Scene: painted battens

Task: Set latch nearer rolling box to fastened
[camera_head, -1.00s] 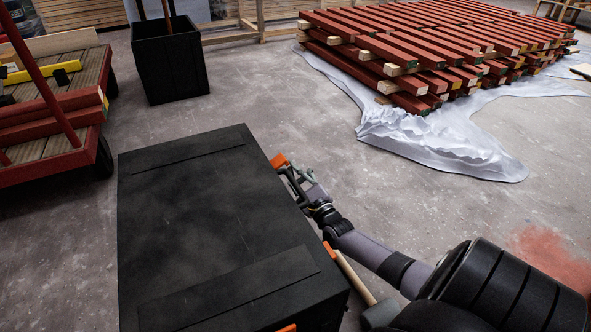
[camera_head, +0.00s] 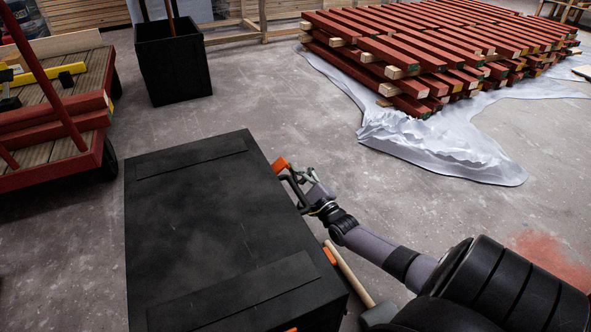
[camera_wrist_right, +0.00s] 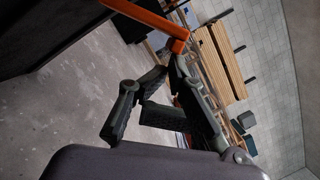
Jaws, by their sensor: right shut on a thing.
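A large black box (camera_head: 205,215) with a flat lid stands right in front of me. An orange latch (camera_head: 281,163) shows at its far right edge; in the right wrist view it is a long orange lever (camera_wrist_right: 145,14) with a bent end. My right gripper (camera_head: 290,178) is at this latch, outside the box's right side, and is shut on the lever's end; the fingers (camera_wrist_right: 166,70) partly hide the contact. A second orange latch (camera_head: 329,254) sits nearer me on the same side. I cannot tell how far the held lever is turned. My left gripper is out of view.
A mallet with a wooden handle (camera_head: 349,273) is close by the box's near right side. A black open bin (camera_head: 173,65) and a red cart (camera_head: 60,160) stand at the left. Red battens (camera_head: 420,60) are stacked on plastic sheeting (camera_head: 440,150). The floor between is clear.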

